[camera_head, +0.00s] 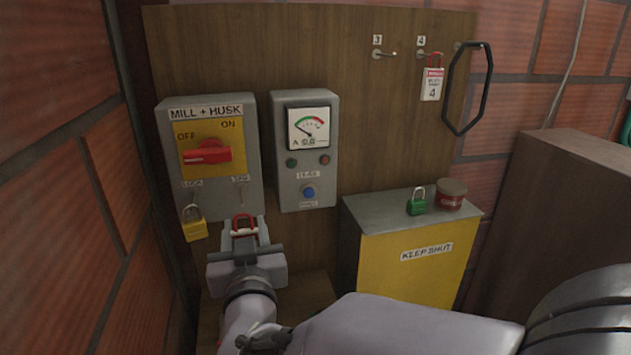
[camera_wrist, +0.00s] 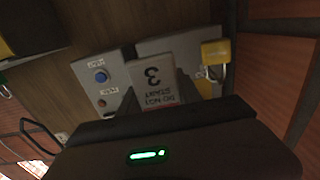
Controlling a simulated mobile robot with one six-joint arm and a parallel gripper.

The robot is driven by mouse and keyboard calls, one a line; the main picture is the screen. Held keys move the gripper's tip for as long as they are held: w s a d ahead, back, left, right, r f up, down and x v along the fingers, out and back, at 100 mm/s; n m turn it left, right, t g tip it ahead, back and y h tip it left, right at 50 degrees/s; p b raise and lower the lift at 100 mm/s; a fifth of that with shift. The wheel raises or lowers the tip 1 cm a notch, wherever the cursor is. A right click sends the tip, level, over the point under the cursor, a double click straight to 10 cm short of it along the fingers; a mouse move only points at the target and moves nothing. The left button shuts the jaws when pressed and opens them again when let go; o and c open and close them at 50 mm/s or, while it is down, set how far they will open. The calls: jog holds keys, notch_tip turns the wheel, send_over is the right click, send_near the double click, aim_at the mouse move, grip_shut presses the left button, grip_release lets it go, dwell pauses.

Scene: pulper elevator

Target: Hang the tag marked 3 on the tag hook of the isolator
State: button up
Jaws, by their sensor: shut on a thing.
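The isolator (camera_head: 222,120) is the grey box marked MILL + HUSK, with a red handle (camera_head: 207,153) on a yellow plate. Its small tag hook (camera_head: 241,197) is at the lower right, under a little label. A yellow padlock (camera_head: 194,230) hangs at its lower left and shows in the wrist view (camera_wrist: 215,52). My gripper (camera_head: 245,238) is shut on the tag marked 3 (camera_wrist: 155,78), which appears upside down in the wrist view. The tag's red top (camera_head: 243,220) is just below the hook in the head view; I cannot tell whether they touch.
A meter box (camera_head: 305,180) with a blue button is right of the isolator. Tag 4 (camera_head: 432,88) hangs on the board beside an empty hook labelled 3 (camera_head: 384,54). A yellow cabinet (camera_head: 410,262) carries a green padlock (camera_head: 416,206) and a red tin (camera_head: 451,195). A brick wall (camera_head: 60,180) is close on the left.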

jog(key=f+x, duration=0.2)
jog(key=x, duration=0.5)
jog(key=shift+w+p, duration=0.3)
jog(key=shift+w, duration=0.05)
jog(key=shift+r, duration=0.1)
dwell(0.5)
jog(key=o, duration=1.4)
